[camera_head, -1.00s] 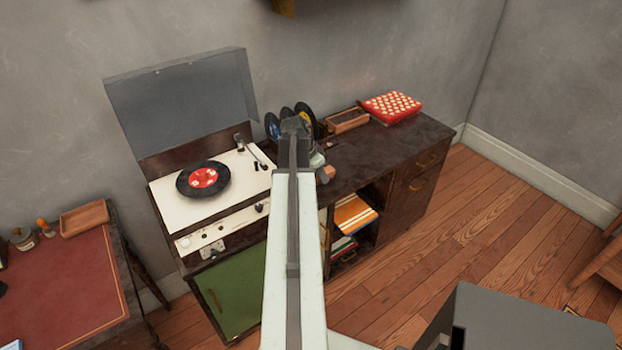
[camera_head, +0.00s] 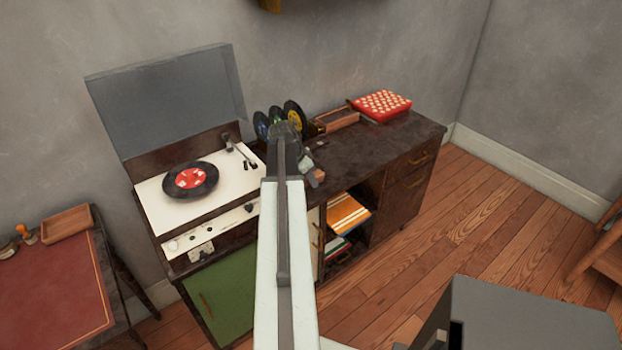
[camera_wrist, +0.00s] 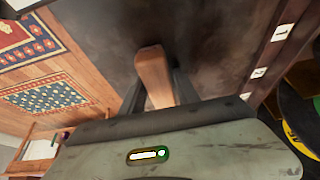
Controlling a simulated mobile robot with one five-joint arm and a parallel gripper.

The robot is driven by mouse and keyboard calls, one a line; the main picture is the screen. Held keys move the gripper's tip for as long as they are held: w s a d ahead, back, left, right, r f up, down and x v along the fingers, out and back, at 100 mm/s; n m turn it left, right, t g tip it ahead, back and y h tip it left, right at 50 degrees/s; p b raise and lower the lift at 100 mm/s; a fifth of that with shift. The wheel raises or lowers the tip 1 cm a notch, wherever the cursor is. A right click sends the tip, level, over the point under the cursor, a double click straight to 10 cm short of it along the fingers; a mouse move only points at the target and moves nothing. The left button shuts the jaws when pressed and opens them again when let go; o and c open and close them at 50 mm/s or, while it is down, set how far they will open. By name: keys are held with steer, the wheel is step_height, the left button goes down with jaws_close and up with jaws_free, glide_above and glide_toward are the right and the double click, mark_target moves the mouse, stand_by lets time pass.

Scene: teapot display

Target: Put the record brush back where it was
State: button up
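The record brush (camera_head: 319,174) is a small block with a reddish-brown wooden back. In the wrist view the brush (camera_wrist: 153,75) sits between the two dark fingers of my gripper (camera_wrist: 158,95), which look closed on its sides. In the head view my gripper (camera_head: 309,170) is partly hidden behind my arm. It appears above the front part of the dark cabinet top (camera_head: 375,145), right of the record player (camera_head: 150,212). I cannot tell the exact height of the brush above the surface.
Records in a rack (camera_head: 293,112) stand behind my arm. A wooden tray (camera_head: 338,119) and a red patterned box (camera_head: 381,103) lie at the back of the cabinet. The player's lid (camera_head: 170,100) is raised. The cabinet top's right half is largely clear.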

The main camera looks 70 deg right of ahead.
steer(key=shift+s+a, duration=0.1)
steer(key=shift+s, duration=0.15)
stand_by(0.3)
steer(key=shift+r+p, duration=0.5)
steer(key=shift+p, duration=0.05)
steer(key=p+v, duration=1)
steer(key=v, duration=0.1)
steer(key=shift+w, duration=0.25)
steer(key=shift+r, duration=0.1)
